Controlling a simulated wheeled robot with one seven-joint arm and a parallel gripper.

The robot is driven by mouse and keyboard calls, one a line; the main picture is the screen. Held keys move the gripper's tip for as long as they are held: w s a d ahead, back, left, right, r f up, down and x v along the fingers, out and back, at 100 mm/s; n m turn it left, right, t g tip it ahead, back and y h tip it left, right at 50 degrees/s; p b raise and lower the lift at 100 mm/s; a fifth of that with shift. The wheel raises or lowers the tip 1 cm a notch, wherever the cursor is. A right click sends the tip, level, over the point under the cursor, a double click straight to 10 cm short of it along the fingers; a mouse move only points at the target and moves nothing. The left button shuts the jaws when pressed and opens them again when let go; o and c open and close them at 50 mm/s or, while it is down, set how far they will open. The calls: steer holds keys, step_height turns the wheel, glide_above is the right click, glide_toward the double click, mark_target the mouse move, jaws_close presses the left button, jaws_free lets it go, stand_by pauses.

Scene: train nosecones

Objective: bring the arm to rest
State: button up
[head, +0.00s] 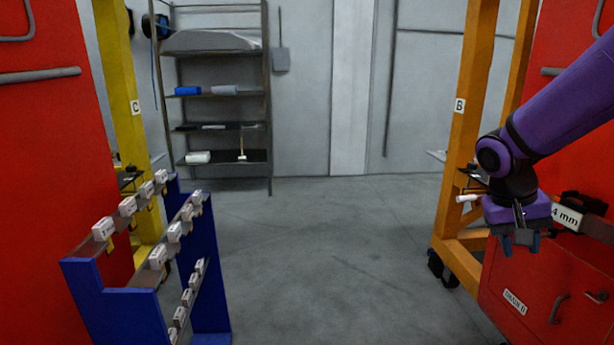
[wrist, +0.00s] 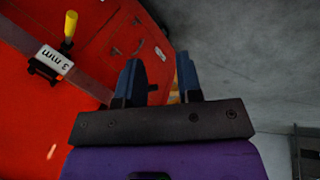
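My gripper (head: 520,241) hangs at the right of the head view, at the end of my purple arm, in front of a red cabinet. Its fingers point down. In the wrist view my gripper (wrist: 158,82) shows two dark blue fingers standing apart with a gap between them. Nothing is held in the gap. The red cabinet front and the grey floor show beyond the fingers.
A red cabinet (head: 540,275) with a "4 mm" label (head: 566,216) stands close to my gripper. An orange frame marked B (head: 462,130) is beside it. A blue rack (head: 205,270) with white labels stands left. The middle floor (head: 320,260) is clear.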

steer(key=s+a+r+n+t+y, duration=0.1)
steer(key=s+a+r+t+y, duration=0.1)
steer(key=s+r, duration=0.3)
steer(key=s+a+r+n+t+y, duration=0.2)
steer(key=s+a+r, duration=0.3)
steer(key=s, duration=0.6)
steer(key=shift+a+n+t, duration=0.2)
steer(key=shift+n+t, duration=0.1)
steer(key=shift+t, duration=0.6)
steer(key=shift+s+r, duration=0.1)
